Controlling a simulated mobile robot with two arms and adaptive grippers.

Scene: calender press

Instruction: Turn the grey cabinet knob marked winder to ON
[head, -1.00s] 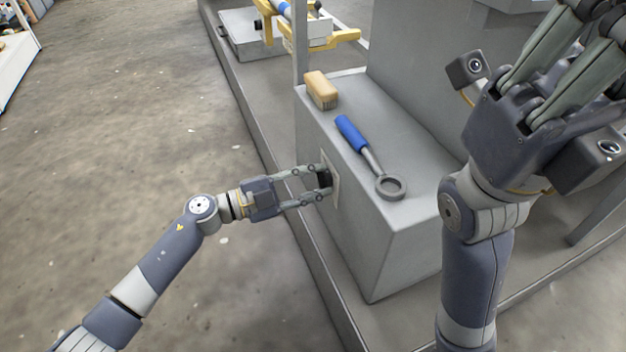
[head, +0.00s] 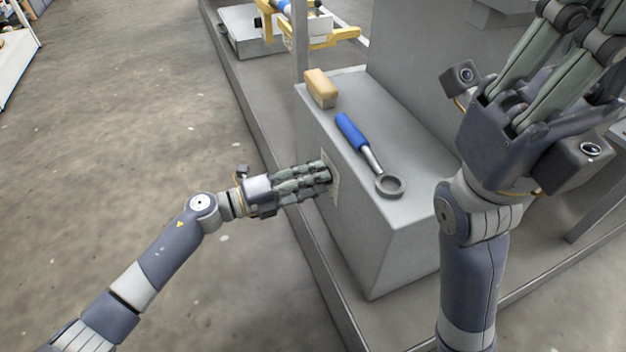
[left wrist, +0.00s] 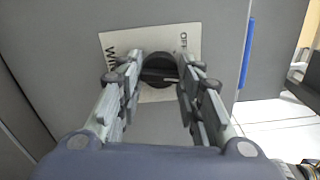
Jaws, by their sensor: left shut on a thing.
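The grey cabinet (head: 395,245) stands in the middle of the head view. Its left side carries a pale label plate (left wrist: 118,38), where part of the word starting "WI" and "OFF" can be read in the left wrist view. The round dark knob (left wrist: 160,66) sits on this plate. My left gripper (head: 328,174) is shut on the knob, with one finger on each side of it in the left wrist view (left wrist: 158,78). Its fingers hide the knob in the head view. My right gripper (head: 565,65) is raised at the upper right, away from the knob, its fingertips out of frame.
A wood-handled brush (head: 321,88) and a blue-handled ring wrench (head: 355,133) lie on the cabinet top. A grey post (head: 300,45) rises behind its far left corner. Yellow-framed equipment (head: 300,30) stands farther back. The floor (head: 130,120) on the left is clear.

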